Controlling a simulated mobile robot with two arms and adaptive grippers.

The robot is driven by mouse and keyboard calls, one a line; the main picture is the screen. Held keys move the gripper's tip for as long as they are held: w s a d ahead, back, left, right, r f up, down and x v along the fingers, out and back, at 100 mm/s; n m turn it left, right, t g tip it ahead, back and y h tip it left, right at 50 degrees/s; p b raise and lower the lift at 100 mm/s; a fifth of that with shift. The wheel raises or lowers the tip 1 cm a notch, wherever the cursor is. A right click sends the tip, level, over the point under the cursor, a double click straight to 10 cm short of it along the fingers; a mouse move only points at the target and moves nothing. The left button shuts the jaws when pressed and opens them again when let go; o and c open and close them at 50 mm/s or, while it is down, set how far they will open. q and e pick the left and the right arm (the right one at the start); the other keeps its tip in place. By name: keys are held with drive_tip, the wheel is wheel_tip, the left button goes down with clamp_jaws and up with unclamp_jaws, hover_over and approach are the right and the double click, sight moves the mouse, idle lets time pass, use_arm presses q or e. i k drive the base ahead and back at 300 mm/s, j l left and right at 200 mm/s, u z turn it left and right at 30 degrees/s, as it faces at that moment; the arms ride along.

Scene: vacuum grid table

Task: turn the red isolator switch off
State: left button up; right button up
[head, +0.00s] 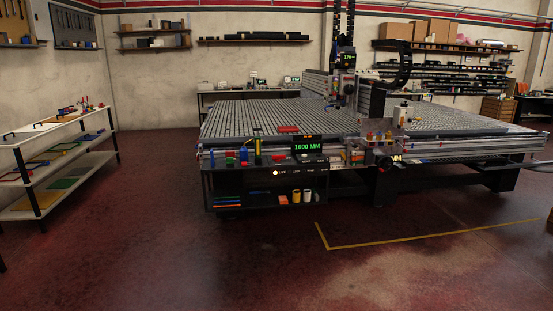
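The vacuum grid table (245,118) stands across the middle and right of the head view, with a gantry machine (370,100) over it. I cannot make out the red isolator switch for certain. Several small red, yellow and blue parts (378,138) sit at the foot of the gantry on the front edge, too small to identify. A dark round part with a trace of red (384,162) is just below them. A flat red piece (288,129) lies on the grid. Neither of my grippers shows in the head view.
A dark shelf unit (225,187) with bottles, rolls and a green "1600 MM" display (307,147) juts out at the table's front. A tiered rack (60,150) stands left. The red floor (170,240) ahead is clear, with a yellow line (430,238) at right.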

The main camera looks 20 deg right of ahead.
sight(276, 158)
drive_tip(key=i+l+z, duration=0.15)
drive_tip(key=i, duration=0.15)
drive_tip(key=i+l+z, duration=0.15)
drive_tip(key=i, duration=0.15)
drive_tip(key=i+z, duration=0.4)
drive_tip(key=i, duration=2.7)
drive_tip(key=i+u, duration=0.15)
drive_tip(key=i, duration=1.15)
